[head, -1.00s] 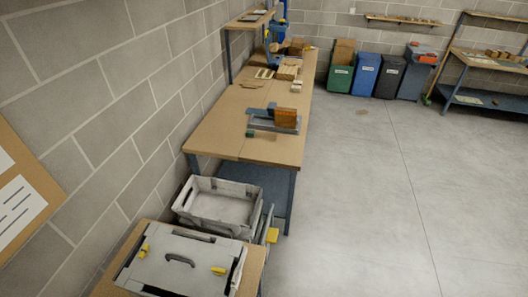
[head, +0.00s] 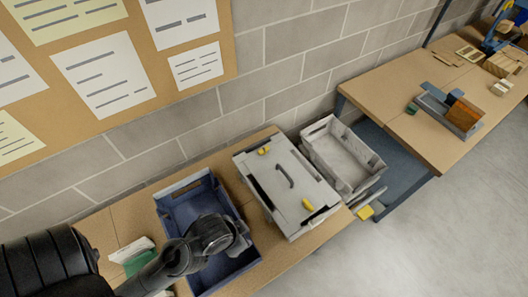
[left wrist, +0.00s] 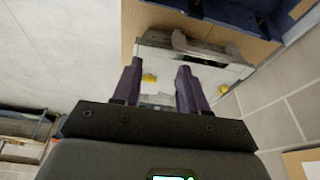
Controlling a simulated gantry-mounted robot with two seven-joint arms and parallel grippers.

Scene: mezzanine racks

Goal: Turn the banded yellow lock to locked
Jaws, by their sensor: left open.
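A light grey case (head: 270,186) with a dark handle (head: 284,176) lies on the wooden bench. It has two yellow locks, one at the wall-side corner (head: 263,150) and one near the front edge (head: 308,205). Bands are too small to make out, so I cannot tell which is the banded lock. In the left wrist view, my left gripper (left wrist: 158,75) is open and empty. The case shows beyond its fingers; one yellow lock (left wrist: 149,78) appears between them and another (left wrist: 222,90) to the right. My right gripper is not in view.
A blue tray (head: 172,188) stands left of the case, under my arm. A grey crate (head: 366,157) is right of it, beside a longer bench (head: 395,85). A noticeboard (head: 245,40) hangs on the wall. Floor (head: 420,240) in front is clear.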

